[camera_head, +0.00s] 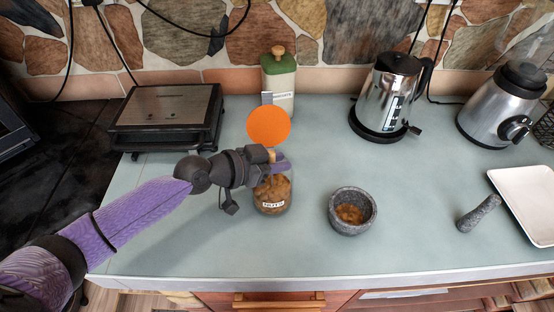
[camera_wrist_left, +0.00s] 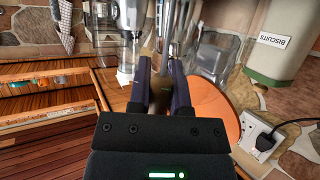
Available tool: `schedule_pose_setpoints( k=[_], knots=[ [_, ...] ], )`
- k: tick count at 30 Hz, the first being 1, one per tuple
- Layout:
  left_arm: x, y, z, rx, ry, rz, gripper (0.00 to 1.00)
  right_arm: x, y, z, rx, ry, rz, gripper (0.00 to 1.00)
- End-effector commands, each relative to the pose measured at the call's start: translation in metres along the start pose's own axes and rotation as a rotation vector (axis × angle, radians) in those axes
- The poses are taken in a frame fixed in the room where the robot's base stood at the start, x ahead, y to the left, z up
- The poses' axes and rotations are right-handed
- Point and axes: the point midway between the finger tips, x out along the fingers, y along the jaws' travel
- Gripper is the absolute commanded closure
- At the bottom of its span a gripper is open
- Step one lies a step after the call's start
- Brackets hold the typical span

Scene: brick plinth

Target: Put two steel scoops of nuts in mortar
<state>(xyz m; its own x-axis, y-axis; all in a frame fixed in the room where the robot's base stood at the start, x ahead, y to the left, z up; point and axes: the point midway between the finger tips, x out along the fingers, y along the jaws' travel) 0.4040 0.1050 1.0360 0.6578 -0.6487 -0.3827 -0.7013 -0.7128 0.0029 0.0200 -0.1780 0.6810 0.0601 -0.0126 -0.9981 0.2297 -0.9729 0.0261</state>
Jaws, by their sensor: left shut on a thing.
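The glass jar of nuts (camera_head: 272,196), labelled NUTS, stands upright on the counter, filled with brown nuts. My left gripper (camera_head: 276,160) is at the jar's mouth, coming in from the left. In the left wrist view, its fingers (camera_wrist_left: 163,85) are closed around a thin grey steel piece (camera_wrist_left: 172,35), which looks like the scoop. The scoop's bowl cannot be made out in the head view. The grey stone mortar (camera_head: 337,222) stands to the right of the jar, with some nuts (camera_head: 351,213) inside it. My right gripper is not in view.
An orange disc (camera_head: 268,125) is just behind the gripper, in front of the biscuit tin (camera_head: 279,78). A grill (camera_head: 165,115), kettle (camera_head: 385,95) and blender (camera_head: 500,105) stand at the back. A pestle (camera_head: 478,214) and white tray (camera_head: 525,195) lie right. Counter between jar and mortar is clear.

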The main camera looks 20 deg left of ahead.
Motion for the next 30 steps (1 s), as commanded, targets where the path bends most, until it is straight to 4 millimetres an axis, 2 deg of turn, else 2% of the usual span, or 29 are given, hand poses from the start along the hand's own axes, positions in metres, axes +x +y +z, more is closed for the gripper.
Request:
schedule_pose_setpoints(
  k=[14, 30],
  knots=[
    [0.000, 0.000, -0.001, 0.000, 0.000, 0.000, 1.00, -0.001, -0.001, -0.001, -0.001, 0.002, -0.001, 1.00],
    [-0.021, 0.000, -0.051, 0.002, 0.001, 0.000, 1.00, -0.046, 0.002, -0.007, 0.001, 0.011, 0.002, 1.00]
  ],
)
